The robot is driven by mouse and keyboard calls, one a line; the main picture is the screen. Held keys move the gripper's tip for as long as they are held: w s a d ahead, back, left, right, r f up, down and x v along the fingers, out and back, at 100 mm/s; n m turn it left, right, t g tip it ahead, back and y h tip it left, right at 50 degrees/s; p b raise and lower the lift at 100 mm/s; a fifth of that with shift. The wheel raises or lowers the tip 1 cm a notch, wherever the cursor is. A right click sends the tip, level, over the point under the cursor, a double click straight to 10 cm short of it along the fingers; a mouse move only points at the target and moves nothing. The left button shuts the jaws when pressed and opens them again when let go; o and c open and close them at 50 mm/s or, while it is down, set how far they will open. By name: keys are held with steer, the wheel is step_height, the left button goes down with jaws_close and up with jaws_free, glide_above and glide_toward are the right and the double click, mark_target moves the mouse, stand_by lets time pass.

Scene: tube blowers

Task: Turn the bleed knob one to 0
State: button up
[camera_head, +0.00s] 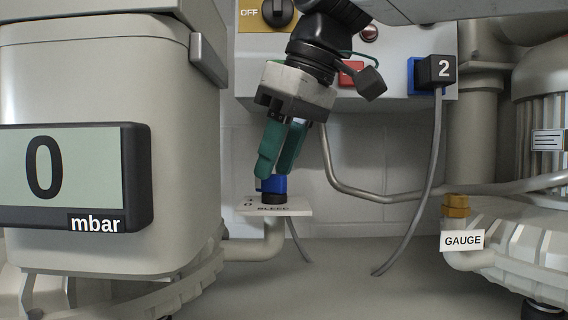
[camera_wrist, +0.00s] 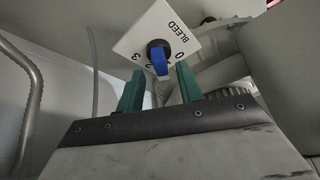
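The blue bleed knob (camera_head: 272,184) stands on a black base on a white plate (camera_head: 300,209) marked BLEED, at the end of a bent pipe. In the wrist view, the knob (camera_wrist: 159,61) sits on the plate (camera_wrist: 139,40), with 0 on its right and 3 on its left. Its blue grip runs roughly up and down the picture; I cannot tell which number it marks. My gripper (camera_head: 272,172) points down just over the knob. Its green fingers also show in the wrist view (camera_wrist: 160,72), apart, one on each side of the knob. Contact is unclear.
A large grey housing with a display (camera_head: 65,178) reading 0 mbar stands close on the left. Behind is a control box with an OFF dial (camera_head: 278,12), a red button (camera_head: 351,73) and a plug marked 2 (camera_head: 436,72). A GAUGE fitting (camera_head: 462,240) is at right.

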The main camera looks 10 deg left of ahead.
steer(key=shift+w+a+f, duration=0.1)
steer(key=shift+a+f, duration=0.15)
steer(key=shift+f, duration=0.45)
jaws_close()
steer(key=shift+r+n, duration=0.1)
steer(key=shift+n, duration=0.7)
jaws_free()
steer(key=shift+w+d, duration=0.1)
